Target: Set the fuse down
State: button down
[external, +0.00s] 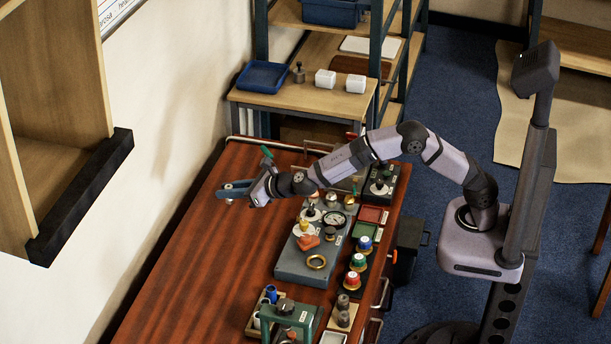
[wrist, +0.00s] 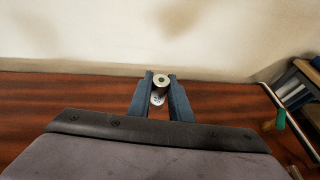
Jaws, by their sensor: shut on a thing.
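The fuse is a small pale cylinder with a metal end cap (wrist: 161,81). In the wrist view it stands between the two blue-grey fingers of my gripper (wrist: 160,97), which are shut on it. In the external view my gripper (external: 234,190) is over the far left part of the red-brown wooden table (external: 190,245), near the wall. The fuse is too small and too covered by the fingers to make out clearly there. I cannot tell whether its lower end touches the table.
A grey panel (external: 292,262) with knobs and a gauge stands right of my gripper. Coloured knobs (external: 358,262) line the right edge. A green frame (external: 291,318) stands at the front. A side table (external: 300,97) with a blue tray (external: 262,76) is behind. The table's left side is bare.

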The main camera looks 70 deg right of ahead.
jog(key=d+m+h, duration=0.2)
jog(key=d, duration=0.7)
jog(key=shift+s+f+b, duration=0.15)
jog(key=shift+f+b, duration=0.35)
jog(key=shift+f, duration=1.95)
jog(key=shift+s+f+b, duration=0.15)
jog(key=shift+f+b, duration=0.35)
jog(key=shift+f, duration=1.95)
jog(key=shift+g, duration=0.3)
jog(key=shift+f, duration=0.2)
jog(key=c, duration=1.6)
grip_release()
jog(key=shift+r, duration=0.1)
jog(key=shift+r, duration=0.15)
jog(key=v, duration=1.2)
jog(key=shift+a, duration=0.1)
